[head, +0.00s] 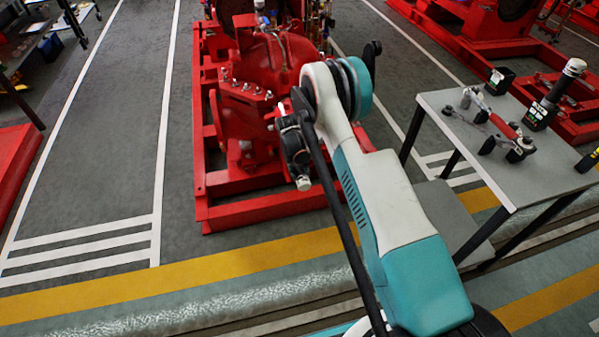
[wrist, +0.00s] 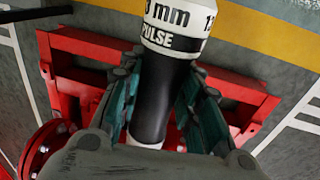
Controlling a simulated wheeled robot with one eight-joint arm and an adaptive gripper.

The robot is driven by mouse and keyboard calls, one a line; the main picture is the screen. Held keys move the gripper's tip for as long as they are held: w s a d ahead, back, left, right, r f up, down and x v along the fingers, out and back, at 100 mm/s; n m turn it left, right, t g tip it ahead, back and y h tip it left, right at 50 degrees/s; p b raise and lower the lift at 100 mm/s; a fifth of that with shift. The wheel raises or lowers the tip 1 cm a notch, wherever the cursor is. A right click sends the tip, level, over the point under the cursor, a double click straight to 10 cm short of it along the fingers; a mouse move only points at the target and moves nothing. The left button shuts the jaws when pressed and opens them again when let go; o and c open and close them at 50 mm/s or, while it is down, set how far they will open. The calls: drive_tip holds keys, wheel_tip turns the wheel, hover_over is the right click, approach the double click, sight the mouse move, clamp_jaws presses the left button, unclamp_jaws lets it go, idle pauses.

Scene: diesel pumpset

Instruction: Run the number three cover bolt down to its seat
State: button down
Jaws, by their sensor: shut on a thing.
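In the wrist view the teal-padded fingers of my gripper (wrist: 155,110) are closed on both sides of a black cylindrical driver (wrist: 175,85). Its white band reads "PULSE" and "mm", with the full text cut off. In the head view my gripper (head: 292,145) hangs in front of the red pump, and the driver's white end (head: 303,184) points down towards the camera. The pump cover (head: 245,95) carries a row of several pale bolts (head: 245,87) to the left of my gripper. I cannot tell which is number three. The driver's working tip and any contact with a bolt are hidden.
The pump stands on a red base frame (head: 265,212). Floor left of the frame is clear.

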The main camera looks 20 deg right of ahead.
sight(302, 178)
drive_tip(key=shift+s, duration=0.1)
idle(0.3)
drive_tip(key=shift+s, duration=2.4)
